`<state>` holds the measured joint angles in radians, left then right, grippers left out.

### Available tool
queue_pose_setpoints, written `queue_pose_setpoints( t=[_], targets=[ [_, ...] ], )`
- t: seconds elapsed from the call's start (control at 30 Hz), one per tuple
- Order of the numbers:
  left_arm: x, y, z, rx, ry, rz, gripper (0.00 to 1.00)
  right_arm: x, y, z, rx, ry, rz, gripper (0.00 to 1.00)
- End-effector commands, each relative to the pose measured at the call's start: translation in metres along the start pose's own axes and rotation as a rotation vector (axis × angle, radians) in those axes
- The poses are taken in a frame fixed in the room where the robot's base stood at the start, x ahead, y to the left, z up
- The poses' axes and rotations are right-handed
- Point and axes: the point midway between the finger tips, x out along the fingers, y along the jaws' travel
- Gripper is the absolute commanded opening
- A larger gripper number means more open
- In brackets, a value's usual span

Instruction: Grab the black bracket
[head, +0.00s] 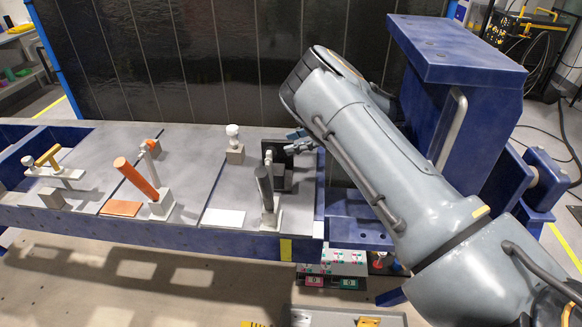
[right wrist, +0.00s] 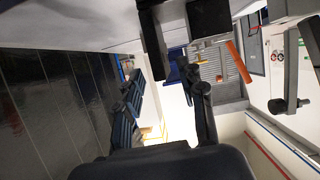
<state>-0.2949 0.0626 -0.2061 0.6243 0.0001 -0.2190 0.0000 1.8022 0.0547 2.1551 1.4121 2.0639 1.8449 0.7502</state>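The black bracket (head: 280,177) stands upright at the right end of the jig table, behind a clamp with a dark handle (head: 264,187). In the right wrist view, a black plate that looks like the bracket (right wrist: 208,18) is at the top, beyond the fingertips. My right gripper (head: 300,141) is beside the bracket's upper edge in the head view, partly hidden by my arm. In the right wrist view its two fingers (right wrist: 163,85) are apart with nothing between them. I cannot tell whether a finger touches the bracket. My left gripper is not in view.
An orange-handled clamp (head: 137,180) and a yellow-handled clamp (head: 49,156) stand farther left on the table (head: 190,190). A grey block with a white knob (head: 234,150) is left of the bracket. A blue jig post (head: 455,60) rises at right. A dark panel stands behind.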

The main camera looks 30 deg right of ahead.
Motion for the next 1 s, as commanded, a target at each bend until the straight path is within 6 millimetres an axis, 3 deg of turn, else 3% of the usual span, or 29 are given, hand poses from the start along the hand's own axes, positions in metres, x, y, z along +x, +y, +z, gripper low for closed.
queue_pose_setpoints(
  t=[0.23,0.6,0.93,1.0],
  targets=[
    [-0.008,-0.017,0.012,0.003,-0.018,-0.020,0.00,0.022,-0.005,-0.006,0.051,0.026,-0.007,0.40],
    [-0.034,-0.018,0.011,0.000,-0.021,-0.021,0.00,0.070,-0.003,-0.014,0.047,0.023,-0.007,0.40],
    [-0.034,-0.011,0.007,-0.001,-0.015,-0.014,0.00,0.079,-0.002,-0.012,0.047,0.024,-0.004,0.40],
    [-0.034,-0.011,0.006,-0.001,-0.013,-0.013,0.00,0.079,-0.002,-0.012,0.046,0.024,-0.004,0.25]
  ],
)
